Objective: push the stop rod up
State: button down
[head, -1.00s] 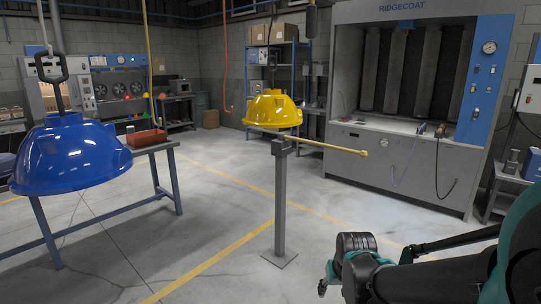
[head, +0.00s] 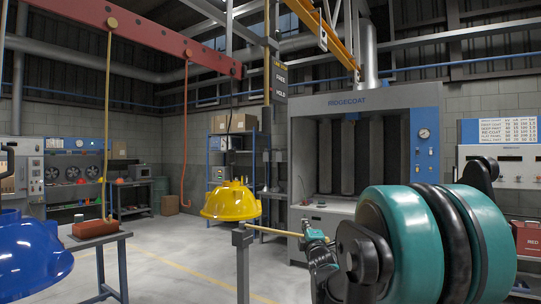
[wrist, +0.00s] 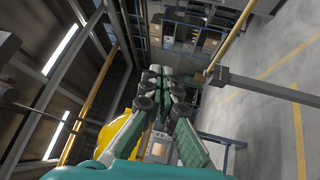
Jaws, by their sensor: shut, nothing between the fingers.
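The stop rod (head: 276,232) is a thin yellow bar that reaches right from the top of a grey post (head: 243,262) and looks about level. It also shows in the wrist view (wrist: 234,38), joined to the post (wrist: 270,88). My gripper (head: 312,238), teal and black, stands at the rod's right end in the head view and hides its tip. In the wrist view the closed fingers (wrist: 164,78) hold nothing, and the rod lies apart to their right. I cannot tell whether gripper and rod touch.
A yellow hood (head: 231,202) hangs behind the post; it also shows beside my gripper in the wrist view (wrist: 88,140). A blue hood (head: 30,255) hangs at left, near a table with a red tray (head: 95,228). A grey booth (head: 300,190) stands behind.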

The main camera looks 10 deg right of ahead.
jog(key=w+a+r+n+g+y, duration=0.1)
jog(key=a+r+n+y, duration=0.3)
jog(key=r+n+y, duration=0.3)
jog(key=w+a+r+n+y, duration=0.1)
jog(key=a+r+n+y, duration=0.3)
jog(key=r+n+y, duration=0.3)
jog(key=w+a+r+n+g+y, duration=0.1)
jog(key=a+r+n+y, duration=0.3)
jog(key=r+n+y, duration=0.4)
jog(key=shift+r+n+g, duration=0.3)
jog(key=shift+r+n, duration=3.3)
jog(key=shift+n, duration=0.1)
notch_tip(320, 180, up, 7)
jog(key=shift+f, duration=0.1)
